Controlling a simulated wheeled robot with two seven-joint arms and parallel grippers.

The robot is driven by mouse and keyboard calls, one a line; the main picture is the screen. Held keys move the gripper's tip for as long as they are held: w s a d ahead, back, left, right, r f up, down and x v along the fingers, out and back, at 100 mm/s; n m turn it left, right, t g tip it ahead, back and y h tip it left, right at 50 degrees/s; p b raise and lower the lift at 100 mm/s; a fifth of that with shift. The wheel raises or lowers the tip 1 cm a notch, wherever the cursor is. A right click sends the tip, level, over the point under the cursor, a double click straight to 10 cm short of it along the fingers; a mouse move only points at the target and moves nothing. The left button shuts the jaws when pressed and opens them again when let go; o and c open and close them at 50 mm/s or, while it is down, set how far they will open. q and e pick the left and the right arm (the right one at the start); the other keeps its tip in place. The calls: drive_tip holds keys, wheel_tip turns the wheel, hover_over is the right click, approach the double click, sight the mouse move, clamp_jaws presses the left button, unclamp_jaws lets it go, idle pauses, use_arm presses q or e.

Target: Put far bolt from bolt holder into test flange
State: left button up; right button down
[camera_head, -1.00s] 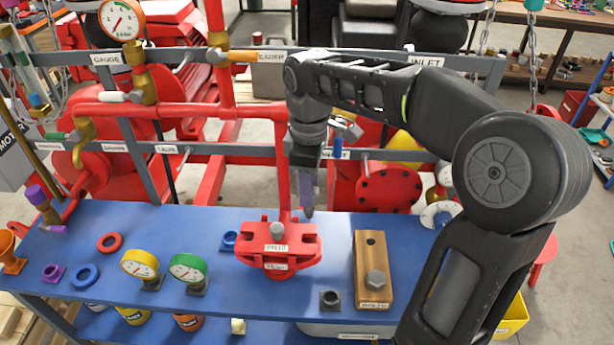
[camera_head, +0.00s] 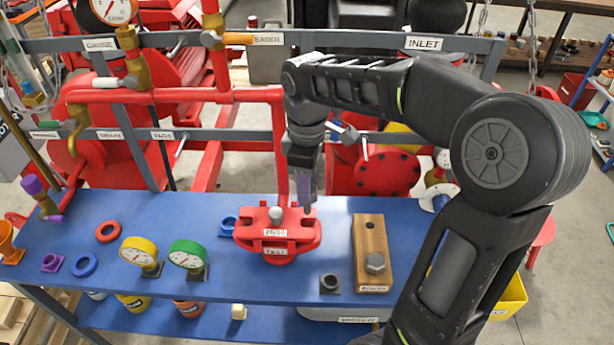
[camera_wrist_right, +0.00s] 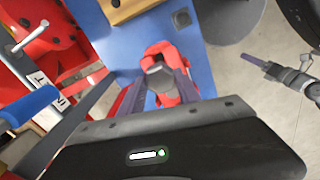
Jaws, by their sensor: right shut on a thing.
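The wooden bolt holder (camera_head: 359,248) stands at the right of the blue table. Its far hole is empty and a grey bolt (camera_head: 375,262) sits in its near hole. The red test flange (camera_head: 250,236) stands left of it, with a grey round bolt-like head (camera_head: 275,213) on top. My right gripper (camera_head: 307,208) points down by the flange's right rear side. In the wrist view it is shut on a grey bolt (camera_wrist_right: 158,75), with the red flange (camera_wrist_right: 188,88) behind. The bolt's lower end is hidden. My left gripper appears in the wrist view (camera_wrist_right: 252,60); its jaws are unclear.
Left of the flange are a blue ring fitting (camera_head: 228,226), a green gauge (camera_head: 187,254) and a yellow gauge (camera_head: 139,252). A dark square fitting (camera_head: 330,284) lies near the front edge. Red pipes and a grey rail (camera_head: 240,135) stand behind the table.

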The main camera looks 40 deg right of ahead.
sight(307, 211)
drive_tip(key=shift+f+b, duration=1.2)
drive_tip(key=shift+f, duration=0.35)
drive_tip(key=shift+f+b, duration=1.95)
drive_tip(key=shift+f, duration=0.85)
idle(0.5)
drive_tip(key=c, duration=0.8)
unclamp_jaws()
drive_tip(key=shift+o, duration=0.2)
